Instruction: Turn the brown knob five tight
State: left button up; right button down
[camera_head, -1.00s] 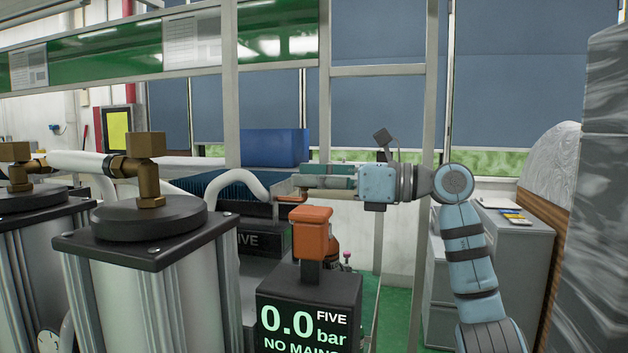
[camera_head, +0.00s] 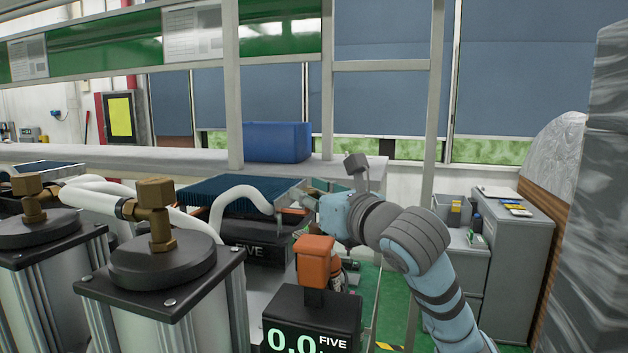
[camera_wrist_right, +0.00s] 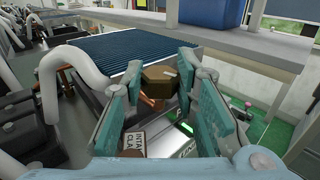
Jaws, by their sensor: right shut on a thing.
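In the right wrist view a brown faceted knob (camera_wrist_right: 157,79) sits between the teal pads of my right gripper (camera_wrist_right: 160,72). The gripper is shut on it, with one pad at each side. In the head view my right gripper (camera_head: 300,196) reaches in from the right, behind the orange block on the post. It is beside the black unit marked FIVE (camera_head: 252,252). The knob is largely hidden there by the gripper and nearby parts. My left gripper does not show.
An orange block (camera_head: 314,262) on a display box marked FIVE (camera_head: 312,322) stands close in front of my right gripper. Metal columns with brass fittings (camera_head: 157,213) fill the left. A white hose (camera_head: 243,196) curves beside the gripper. A blue bin (camera_head: 277,142) stands on the shelf behind.

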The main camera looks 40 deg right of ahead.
aim_at(311, 192)
jog(key=shift+h, duration=0.3)
jog(key=c, duration=1.3)
grip_release()
jog(key=shift+w, duration=0.1)
notch_tip(311, 192, up, 10)
jog(key=shift+a+f, duration=0.1)
jog(key=shift+a, duration=0.05)
jog(key=shift+o, duration=0.3)
